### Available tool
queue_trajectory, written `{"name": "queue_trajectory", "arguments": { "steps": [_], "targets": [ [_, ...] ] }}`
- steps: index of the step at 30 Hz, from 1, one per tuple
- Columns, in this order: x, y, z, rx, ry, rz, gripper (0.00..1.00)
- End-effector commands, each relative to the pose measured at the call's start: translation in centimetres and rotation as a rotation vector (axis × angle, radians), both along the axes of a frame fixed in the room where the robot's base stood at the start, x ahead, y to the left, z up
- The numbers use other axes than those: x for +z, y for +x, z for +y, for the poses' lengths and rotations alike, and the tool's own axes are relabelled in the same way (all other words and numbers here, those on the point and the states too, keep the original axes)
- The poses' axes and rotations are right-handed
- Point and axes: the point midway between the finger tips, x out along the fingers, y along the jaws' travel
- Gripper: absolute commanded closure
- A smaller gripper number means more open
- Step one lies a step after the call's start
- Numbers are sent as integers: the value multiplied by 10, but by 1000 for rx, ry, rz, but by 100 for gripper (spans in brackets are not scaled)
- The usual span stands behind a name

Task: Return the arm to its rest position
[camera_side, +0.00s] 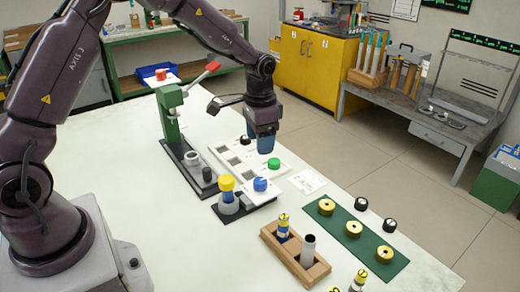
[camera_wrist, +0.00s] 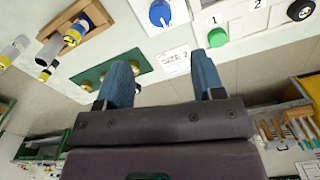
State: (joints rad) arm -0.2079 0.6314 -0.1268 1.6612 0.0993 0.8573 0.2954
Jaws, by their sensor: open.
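My gripper (camera_side: 262,147) hangs above the far part of the white table (camera_side: 110,135), over the white slotted tray (camera_side: 290,160). It points down and looks empty. In the wrist view, its two blue fingers are spread apart, with nothing held between the fingertips (camera_wrist: 161,62). A green cap (camera_side: 274,163) and a blue cap (camera_side: 260,184) sit near it on the white tray and plate. They also show in the wrist view, the blue cap (camera_wrist: 160,13) and the green cap (camera_wrist: 217,37).
A green press (camera_side: 170,118) with a red handle (camera_side: 205,75) stands left of my gripper. A yellow-capped piece (camera_side: 227,183), a wooden rack (camera_side: 292,268) with rods and a green mat (camera_side: 335,222) with brass rings lie nearer. The table's left middle is clear.

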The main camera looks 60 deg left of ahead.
Motion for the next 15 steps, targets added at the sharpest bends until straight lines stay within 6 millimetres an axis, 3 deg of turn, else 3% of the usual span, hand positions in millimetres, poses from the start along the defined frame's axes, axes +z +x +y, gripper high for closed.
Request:
{"name": "queue_trajectory", "arguments": {
  "steps": [11,15],
  "targets": [
    [2,0,0,13,0,0,38],
    [-5,-25,-3,83,-7,58,38]
  ]
}}
